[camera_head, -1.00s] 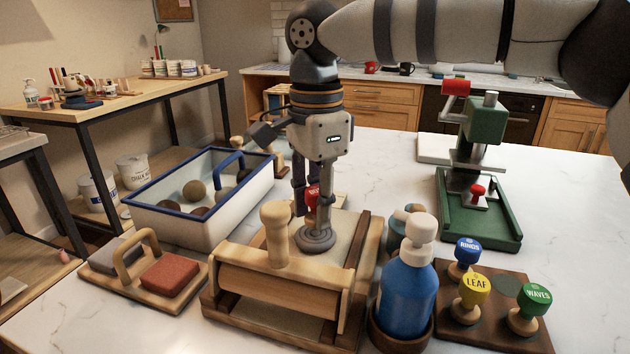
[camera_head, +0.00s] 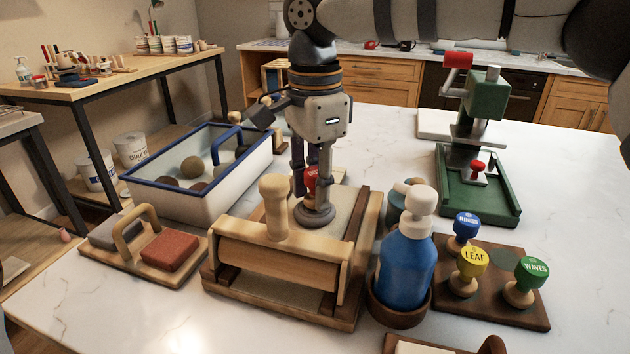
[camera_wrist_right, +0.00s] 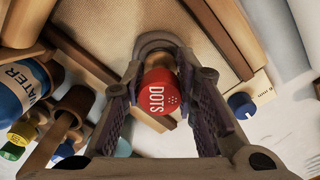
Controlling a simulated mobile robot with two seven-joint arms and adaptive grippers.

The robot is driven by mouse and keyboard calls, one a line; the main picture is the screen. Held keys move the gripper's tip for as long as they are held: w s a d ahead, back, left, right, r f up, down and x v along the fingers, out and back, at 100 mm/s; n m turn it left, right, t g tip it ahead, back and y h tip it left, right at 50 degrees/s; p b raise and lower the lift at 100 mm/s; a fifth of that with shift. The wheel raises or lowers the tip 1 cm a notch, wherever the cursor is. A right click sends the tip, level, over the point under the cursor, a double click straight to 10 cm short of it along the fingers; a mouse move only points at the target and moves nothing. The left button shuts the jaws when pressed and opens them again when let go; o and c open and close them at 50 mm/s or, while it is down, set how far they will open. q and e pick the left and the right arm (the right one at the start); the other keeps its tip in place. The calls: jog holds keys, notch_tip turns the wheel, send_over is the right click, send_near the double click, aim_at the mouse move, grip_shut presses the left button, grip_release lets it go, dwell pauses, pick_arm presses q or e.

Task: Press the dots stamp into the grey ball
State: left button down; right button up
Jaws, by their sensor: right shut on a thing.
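My right gripper (camera_head: 312,182) points down over the canvas board (camera_head: 349,216) of the wooden roller press. It is shut on the red dots stamp (camera_head: 311,179), whose red head marked DOTS shows between the fingers in the right wrist view (camera_wrist_right: 159,93). A low, rounded grey lump (camera_head: 315,216), seemingly the grey ball, lies at the fingertips on the board. The stamp's foot is hidden, so I cannot tell whether it touches the lump. My left gripper is not in view.
A blue bottle (camera_head: 407,265) stands close on the right, beside the stamp block (camera_head: 515,309) with rings, leaf and waves stamps. A blue-rimmed crate (camera_head: 170,205) with balls is at left. A green press (camera_head: 480,205) stands at back right.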

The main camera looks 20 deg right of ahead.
jog(key=shift+f, duration=0.55)
dwell(0.4)
jog(key=shift+r, duration=3.1)
